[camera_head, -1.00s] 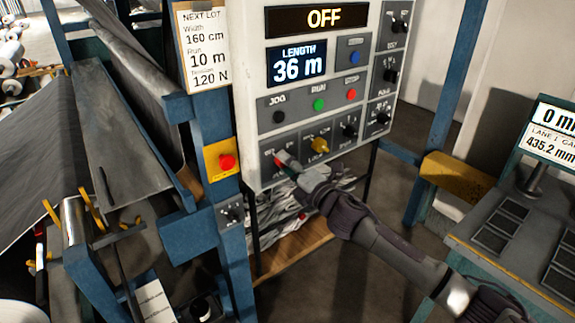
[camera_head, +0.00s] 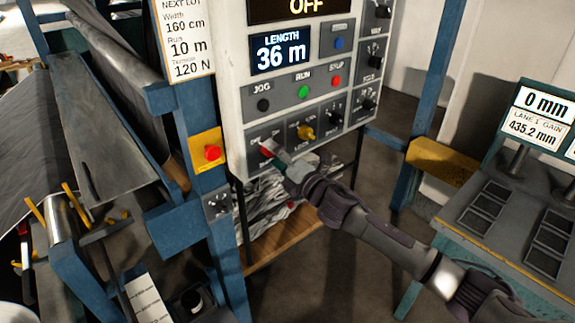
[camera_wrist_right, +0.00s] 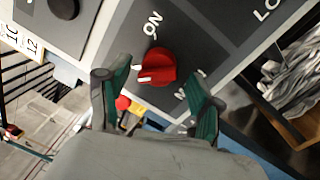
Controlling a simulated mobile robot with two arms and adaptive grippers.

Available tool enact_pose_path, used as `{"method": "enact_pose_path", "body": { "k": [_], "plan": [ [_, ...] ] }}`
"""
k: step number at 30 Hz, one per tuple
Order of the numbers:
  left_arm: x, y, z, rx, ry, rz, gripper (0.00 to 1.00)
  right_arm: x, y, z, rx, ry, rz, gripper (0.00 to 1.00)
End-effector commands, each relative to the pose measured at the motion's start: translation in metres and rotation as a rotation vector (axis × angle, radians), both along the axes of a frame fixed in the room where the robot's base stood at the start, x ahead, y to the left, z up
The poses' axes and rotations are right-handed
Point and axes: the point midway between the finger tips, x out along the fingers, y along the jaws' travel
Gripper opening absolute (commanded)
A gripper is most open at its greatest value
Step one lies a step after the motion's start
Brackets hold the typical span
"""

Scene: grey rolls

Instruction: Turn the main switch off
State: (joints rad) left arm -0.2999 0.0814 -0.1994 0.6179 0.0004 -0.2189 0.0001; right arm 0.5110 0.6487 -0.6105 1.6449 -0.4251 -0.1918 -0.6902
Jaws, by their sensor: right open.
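The main switch is a red knob (camera_wrist_right: 158,66) on a dark plate, with "ON" printed beside it in the right wrist view. A white mark shows on its lower left side. My right gripper (camera_wrist_right: 158,92) is open, with one finger to each side just below the knob; I cannot tell whether they touch it. In the head view the red knob (camera_head: 266,147) shows small at the panel's lower left, partly covered by my right gripper (camera_head: 276,156). The display (camera_head: 306,6) above reads "OFF". My left gripper is not in view.
The panel (camera_head: 237,100) also carries a yellow knob (camera_head: 306,132), black knobs and JOG, RUN and STOP buttons. A red button on a yellow box (camera_head: 212,153) is on the blue post to the left. A grey console (camera_head: 475,225) stands at right.

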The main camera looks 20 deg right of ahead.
Motion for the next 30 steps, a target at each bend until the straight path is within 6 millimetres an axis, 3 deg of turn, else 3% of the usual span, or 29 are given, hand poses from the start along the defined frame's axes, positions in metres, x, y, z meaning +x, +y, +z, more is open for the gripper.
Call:
{"method": "enact_pose_path", "body": {
  "k": [9,15,21,30],
  "plan": [
    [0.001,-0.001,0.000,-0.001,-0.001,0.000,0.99,-0.062,-0.022,-0.008,-0.002,0.005,0.001,0.65],
    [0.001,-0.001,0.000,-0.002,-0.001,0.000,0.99,-0.092,-0.033,-0.011,-0.002,0.004,0.001,0.65],
    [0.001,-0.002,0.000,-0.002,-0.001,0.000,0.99,-0.104,-0.038,-0.010,-0.003,0.001,0.000,0.65],
    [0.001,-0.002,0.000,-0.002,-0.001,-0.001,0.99,-0.104,-0.038,-0.010,-0.002,0.000,0.000,0.65]
  ]
}}
